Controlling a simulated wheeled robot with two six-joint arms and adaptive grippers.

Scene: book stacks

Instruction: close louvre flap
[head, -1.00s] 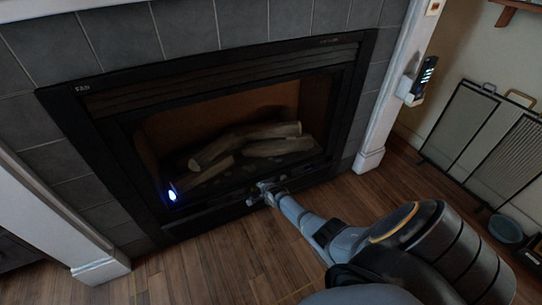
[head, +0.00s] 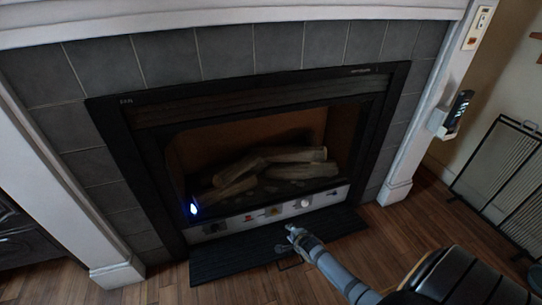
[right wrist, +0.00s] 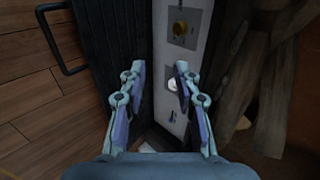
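The louvre flap (head: 235,259) is a dark slatted panel at the foot of the fireplace. It is folded down and out, low over the floor, and the pale control panel (head: 272,212) behind it shows. In the right wrist view the flap (right wrist: 104,35) stands left of the control panel (right wrist: 181,20), with a black bar handle (right wrist: 64,42) at its outer edge. My right gripper (head: 291,230) is over the flap's inner part, in front of the control panel. In the right wrist view its fingers (right wrist: 160,75) are apart with nothing between them. My left gripper is not in view.
Logs (head: 265,168) lie in the firebox above the panel, with a bluish light (head: 193,209) at its left. White pillars (head: 398,188) flank the fireplace. A mesh screen (head: 497,168) stands at the right. The wood floor (head: 160,288) in front is clear.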

